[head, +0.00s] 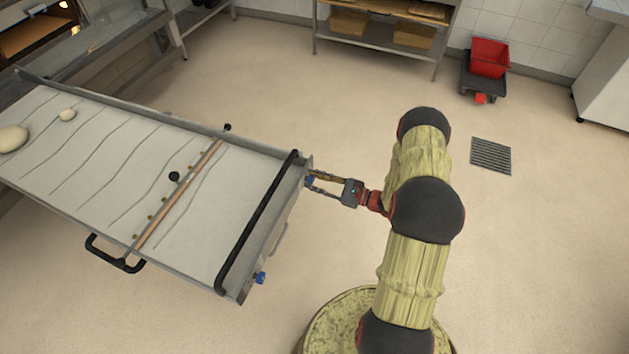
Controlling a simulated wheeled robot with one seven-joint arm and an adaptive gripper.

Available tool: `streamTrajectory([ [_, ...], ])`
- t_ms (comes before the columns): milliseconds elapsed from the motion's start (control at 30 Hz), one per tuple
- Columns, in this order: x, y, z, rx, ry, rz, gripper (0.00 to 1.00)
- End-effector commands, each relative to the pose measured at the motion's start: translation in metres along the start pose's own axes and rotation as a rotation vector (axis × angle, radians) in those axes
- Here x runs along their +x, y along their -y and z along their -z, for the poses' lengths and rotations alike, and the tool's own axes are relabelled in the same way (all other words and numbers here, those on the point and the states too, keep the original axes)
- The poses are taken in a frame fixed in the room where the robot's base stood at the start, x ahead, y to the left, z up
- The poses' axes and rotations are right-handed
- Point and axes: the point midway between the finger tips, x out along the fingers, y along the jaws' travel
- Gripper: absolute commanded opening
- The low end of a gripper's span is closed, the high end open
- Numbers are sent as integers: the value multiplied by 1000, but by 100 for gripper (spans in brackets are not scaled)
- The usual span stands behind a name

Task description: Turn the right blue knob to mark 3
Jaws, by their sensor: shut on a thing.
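My gripper (318,184) reaches from the right to the end face of the long tray-like loader. Its fingers are shut on a blue knob (309,181) near the upper corner of that face, which is the right one when facing the panel. The fingers partly cover this knob. A second blue knob (260,278) sticks out near the lower corner of the same face, apart from the gripper. The marks around the knobs and the knob's pointer cannot be read from this angle.
The loader (225,235) has a black bar (258,222) across its near end and a black side handle (115,254). Dough pieces (12,138) lie at its far left. A red bucket (489,58) stands at the back right. The floor around my arm is clear.

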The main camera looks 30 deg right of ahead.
Motion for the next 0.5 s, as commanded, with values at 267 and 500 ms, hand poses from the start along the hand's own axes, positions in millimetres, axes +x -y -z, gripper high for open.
streamTrajectory([
  [267, 0, 3, -2, 191, 0, 2, 2],
  [500, 0, 4, -1, 417, 0, 2, 2],
])
